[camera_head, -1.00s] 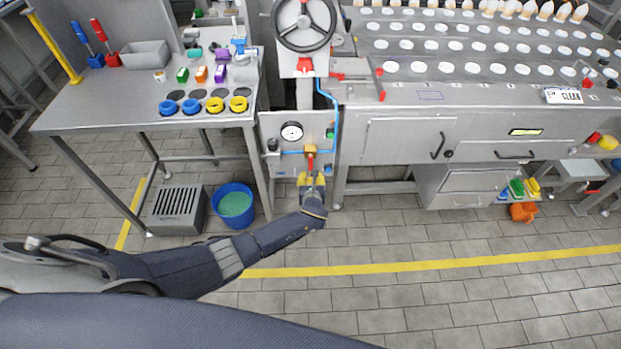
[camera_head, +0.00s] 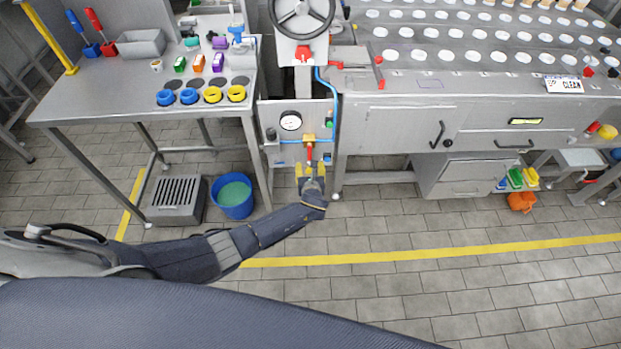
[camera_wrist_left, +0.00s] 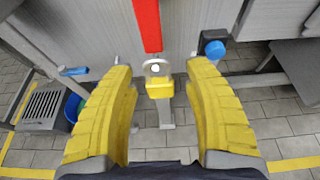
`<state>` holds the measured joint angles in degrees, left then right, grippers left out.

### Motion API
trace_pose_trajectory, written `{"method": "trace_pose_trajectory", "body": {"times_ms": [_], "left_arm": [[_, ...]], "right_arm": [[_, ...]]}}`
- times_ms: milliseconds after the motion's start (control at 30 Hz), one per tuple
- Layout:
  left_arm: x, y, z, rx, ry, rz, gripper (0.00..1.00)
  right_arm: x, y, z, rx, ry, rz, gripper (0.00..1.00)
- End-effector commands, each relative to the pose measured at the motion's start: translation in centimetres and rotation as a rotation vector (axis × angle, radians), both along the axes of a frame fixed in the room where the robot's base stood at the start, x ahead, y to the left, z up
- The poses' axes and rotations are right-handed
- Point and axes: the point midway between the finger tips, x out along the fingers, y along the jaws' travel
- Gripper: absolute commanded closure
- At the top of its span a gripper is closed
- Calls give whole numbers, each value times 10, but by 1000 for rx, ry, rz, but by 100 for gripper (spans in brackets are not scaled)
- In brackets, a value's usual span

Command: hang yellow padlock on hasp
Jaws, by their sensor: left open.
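The yellow padlock (camera_wrist_left: 159,88) shows in the left wrist view, upright, just below the end of a red lever (camera_wrist_left: 146,22). Its pale shackle appears to be at a small round metal fitting (camera_wrist_left: 156,68), probably the hasp; whether it passes through cannot be told. My left gripper (camera_wrist_left: 160,76) is open, with a yellow finger on each side of the padlock and clear gaps to both. In the head view my left gripper (camera_head: 310,172) is below the red lever (camera_head: 309,153) on the machine's front panel; the padlock cannot be made out there. My right gripper is not in view.
The panel carries a gauge (camera_head: 290,121) and a blue pipe (camera_head: 334,100). A blue knob (camera_wrist_left: 213,46) is right of the padlock. A table (camera_head: 100,110) with yellow and blue rings, a blue bucket (camera_head: 234,211) and a grey crate (camera_head: 161,216) stand left. Floor in front is clear.

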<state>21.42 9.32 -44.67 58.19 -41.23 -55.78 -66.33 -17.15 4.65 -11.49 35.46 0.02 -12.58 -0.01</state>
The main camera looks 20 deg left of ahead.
Motion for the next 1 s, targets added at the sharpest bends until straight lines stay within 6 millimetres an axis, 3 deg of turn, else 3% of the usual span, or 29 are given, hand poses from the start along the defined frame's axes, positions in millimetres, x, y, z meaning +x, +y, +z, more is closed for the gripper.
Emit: {"method": "trace_pose_trajectory", "body": {"times_ms": [633,1000], "left_arm": [[-78,-26,32,-2,2,0,49],[-98,-33,41,-2,0,2,49]], "right_arm": [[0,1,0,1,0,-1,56],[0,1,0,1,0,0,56]]}}
